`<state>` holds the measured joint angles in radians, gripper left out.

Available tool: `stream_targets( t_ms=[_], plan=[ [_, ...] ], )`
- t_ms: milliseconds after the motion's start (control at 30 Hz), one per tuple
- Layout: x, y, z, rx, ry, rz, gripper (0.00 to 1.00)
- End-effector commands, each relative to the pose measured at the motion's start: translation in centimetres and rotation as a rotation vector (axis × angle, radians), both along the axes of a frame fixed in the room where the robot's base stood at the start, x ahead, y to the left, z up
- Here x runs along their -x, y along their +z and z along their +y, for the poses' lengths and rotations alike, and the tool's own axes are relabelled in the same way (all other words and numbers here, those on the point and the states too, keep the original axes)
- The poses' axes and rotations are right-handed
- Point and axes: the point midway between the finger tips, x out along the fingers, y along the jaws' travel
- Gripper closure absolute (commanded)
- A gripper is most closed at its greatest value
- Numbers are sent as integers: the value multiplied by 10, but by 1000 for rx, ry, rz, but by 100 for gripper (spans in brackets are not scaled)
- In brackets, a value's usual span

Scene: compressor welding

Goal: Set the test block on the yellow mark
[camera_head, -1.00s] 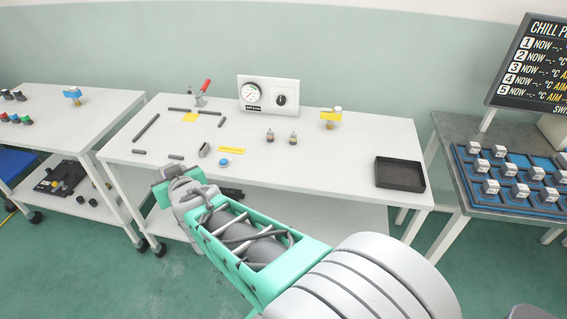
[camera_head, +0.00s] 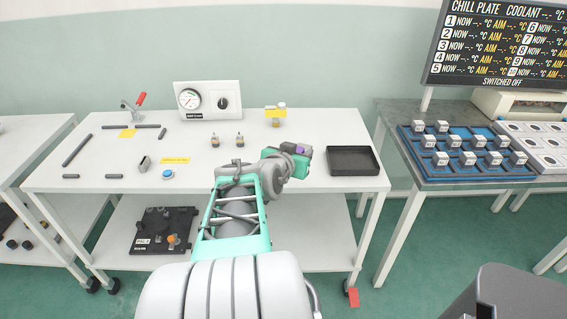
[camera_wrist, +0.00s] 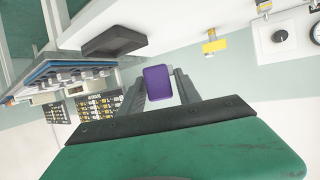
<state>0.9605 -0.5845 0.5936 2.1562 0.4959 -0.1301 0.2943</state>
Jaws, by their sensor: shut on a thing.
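My gripper (camera_head: 301,157) is above the right part of the white table, left of the black tray. In the wrist view, my gripper (camera_wrist: 158,90) has its two dark fingers on either side of a purple block (camera_wrist: 158,80), shut on it. The purple block (camera_head: 299,149) also shows in the head view, partly hidden by the gripper. A yellow square mark (camera_head: 127,133) lies at the table's back left, beside dark bars and a red-handled clamp. A yellow strip with print (camera_head: 175,161) lies farther forward. Both are well left of the gripper.
A grey block (camera_head: 144,163) and a blue-topped button (camera_head: 168,174) stand near the yellow strip. Two small fittings (camera_head: 227,140), a yellow valve (camera_head: 276,115) and a gauge panel (camera_head: 208,101) stand behind. The black tray (camera_head: 353,174) looks empty. The table's middle front is clear.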

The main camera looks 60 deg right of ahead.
Motion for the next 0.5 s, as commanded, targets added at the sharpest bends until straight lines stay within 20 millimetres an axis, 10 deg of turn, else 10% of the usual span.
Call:
stream_targets(
  t_ms=[500],
  plan=[
    [-81,-82,-75,-1,3,2,100]
  ],
)
